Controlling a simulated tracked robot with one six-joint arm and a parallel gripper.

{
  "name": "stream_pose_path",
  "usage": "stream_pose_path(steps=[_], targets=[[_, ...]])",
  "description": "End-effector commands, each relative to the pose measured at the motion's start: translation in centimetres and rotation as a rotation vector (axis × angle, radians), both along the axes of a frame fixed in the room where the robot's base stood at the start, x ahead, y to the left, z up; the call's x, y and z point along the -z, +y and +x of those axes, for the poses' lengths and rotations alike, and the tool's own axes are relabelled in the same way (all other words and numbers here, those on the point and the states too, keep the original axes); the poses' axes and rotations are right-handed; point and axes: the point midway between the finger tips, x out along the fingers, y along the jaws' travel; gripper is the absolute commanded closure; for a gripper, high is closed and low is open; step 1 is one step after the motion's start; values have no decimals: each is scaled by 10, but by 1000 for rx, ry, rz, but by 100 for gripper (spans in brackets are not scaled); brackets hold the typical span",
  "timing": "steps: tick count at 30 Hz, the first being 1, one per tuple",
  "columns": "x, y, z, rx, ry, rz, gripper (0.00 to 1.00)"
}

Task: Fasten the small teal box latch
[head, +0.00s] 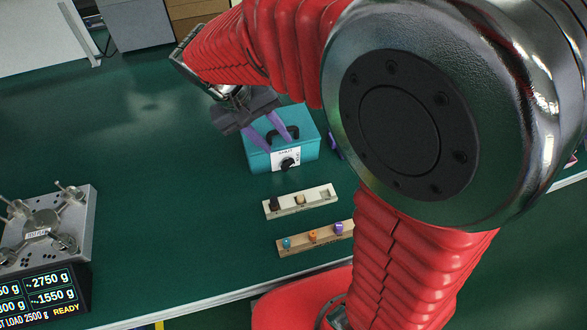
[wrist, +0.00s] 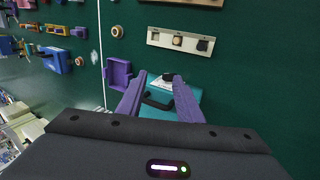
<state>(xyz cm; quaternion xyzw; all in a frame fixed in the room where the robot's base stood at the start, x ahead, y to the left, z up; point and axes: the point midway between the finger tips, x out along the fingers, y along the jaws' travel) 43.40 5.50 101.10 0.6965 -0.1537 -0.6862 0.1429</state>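The small teal box (head: 256,160) stands on the green bench, with a black handle on its lid and a white label on its front. A black latch knob (head: 288,163) sits at the label's lower part; whether it is fastened cannot be told. In the wrist view the teal box (wrist: 186,104) shows between my fingers, with the black latch (wrist: 168,76) just beyond the fingertips. My gripper (head: 279,144) has two purple fingers angled down over the box lid. They are spread apart and hold nothing. My gripper (wrist: 160,75) hides part of the box in the wrist view.
A pale strip (head: 313,198) with small blocks and a wooden strip (head: 327,236) with coloured knobs lie in front of the box. A purple bracket (wrist: 117,75) is beside the box. A metal fixture (head: 45,225) and a display (head: 45,295) stand at left. The bench between is clear.

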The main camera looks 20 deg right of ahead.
Motion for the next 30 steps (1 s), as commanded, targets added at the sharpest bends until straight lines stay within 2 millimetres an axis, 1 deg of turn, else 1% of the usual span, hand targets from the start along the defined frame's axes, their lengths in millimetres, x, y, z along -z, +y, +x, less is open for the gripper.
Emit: stream_pose_path(steps=[1, 3, 12, 21, 30], targets=[[-7, -6, -7, 2, -12, 26, 67], [-14, -11, -15, -1, -28, 62, 67], [-40, -31, -52, -22, -115, 198, 67], [-59, -44, -87, -54, -235, 308, 67], [-70, -53, -120, -91, -379, 383, 67]])
